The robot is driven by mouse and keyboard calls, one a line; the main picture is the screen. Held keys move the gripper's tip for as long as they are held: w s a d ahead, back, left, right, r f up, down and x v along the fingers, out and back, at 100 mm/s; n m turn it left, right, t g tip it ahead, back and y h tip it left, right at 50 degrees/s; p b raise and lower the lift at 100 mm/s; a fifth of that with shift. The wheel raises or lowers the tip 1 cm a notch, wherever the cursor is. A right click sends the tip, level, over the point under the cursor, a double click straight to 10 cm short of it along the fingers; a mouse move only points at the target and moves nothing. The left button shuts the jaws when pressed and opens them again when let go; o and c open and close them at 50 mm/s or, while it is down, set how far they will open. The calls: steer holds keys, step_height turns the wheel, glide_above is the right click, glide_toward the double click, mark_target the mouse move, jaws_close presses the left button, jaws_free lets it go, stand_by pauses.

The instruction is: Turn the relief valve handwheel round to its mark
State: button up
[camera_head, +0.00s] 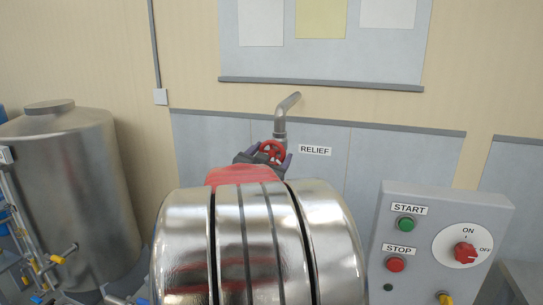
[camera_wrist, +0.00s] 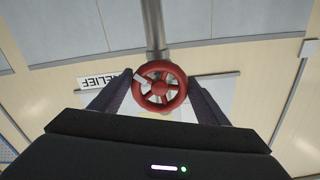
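The relief valve handwheel (camera_head: 272,150) is a small red spoked wheel below a bent steel pipe, left of the RELIEF label. In the wrist view the handwheel (camera_wrist: 160,87) shows face on, with a white patch on its upper left rim. My gripper (camera_wrist: 161,77) is open, its dark fingers standing left and right of the wheel. The fingertips look close to the rim, but I cannot tell whether they touch it. In the head view my gripper (camera_head: 263,158) is at the wheel, and my arm hides what lies below. I cannot make out a separate target mark.
The RELIEF label (camera_head: 314,151) is on the wall panel. The steel pipe (camera_head: 281,122) rises behind the wheel. A control box (camera_head: 432,225) with START and STOP buttons and a red knob stands at right. A large steel tank (camera_head: 75,190) stands at left.

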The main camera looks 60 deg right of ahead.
steer(key=o, duration=0.4)
steer(key=shift+c, duration=0.2)
steer(key=shift+a, duration=0.1)
steer(key=s+a, duration=0.2)
steer(key=a, duration=1.1)
steer(key=shift+a, duration=0.25)
